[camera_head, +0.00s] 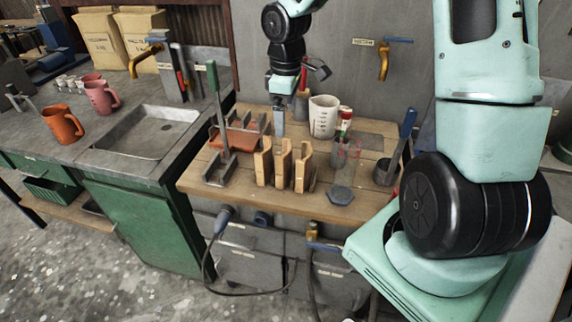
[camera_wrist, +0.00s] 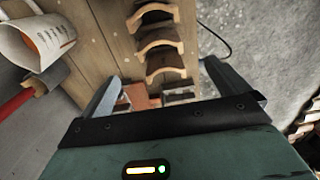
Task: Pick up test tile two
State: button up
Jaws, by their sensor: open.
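Three tan, curved test tiles stand in a row near the table's front edge: a left one (camera_head: 263,162), a middle one (camera_head: 283,164) and a right one (camera_head: 304,167). I see no numbers on them, so I cannot tell which is tile two. In the wrist view they are arched shapes, upper (camera_wrist: 153,14), middle (camera_wrist: 159,40) and lower (camera_wrist: 165,68). My gripper (camera_wrist: 158,78) is open and empty, pointing down over the table. Its fingertips lie either side of the lower arch in the picture, seemingly above it. In the head view one finger (camera_head: 278,122) shows behind the tiles.
The wooden table (camera_head: 235,186) also holds a white measuring jug (camera_head: 323,116), a terracotta-coloured piece (camera_head: 232,140), a green-handled tool (camera_head: 214,85) and a grey hexagonal piece (camera_head: 341,195). A sink counter (camera_head: 150,133) with mugs stands left.

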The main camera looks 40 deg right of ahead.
aim_at(286, 157)
notch_tip(286, 157, down, 10)
jog(key=shift+w+f+p, duration=0.1)
jog(key=shift+f+p, duration=0.35)
jog(key=shift+f, duration=1.9)
jog(key=c, duration=1.1)
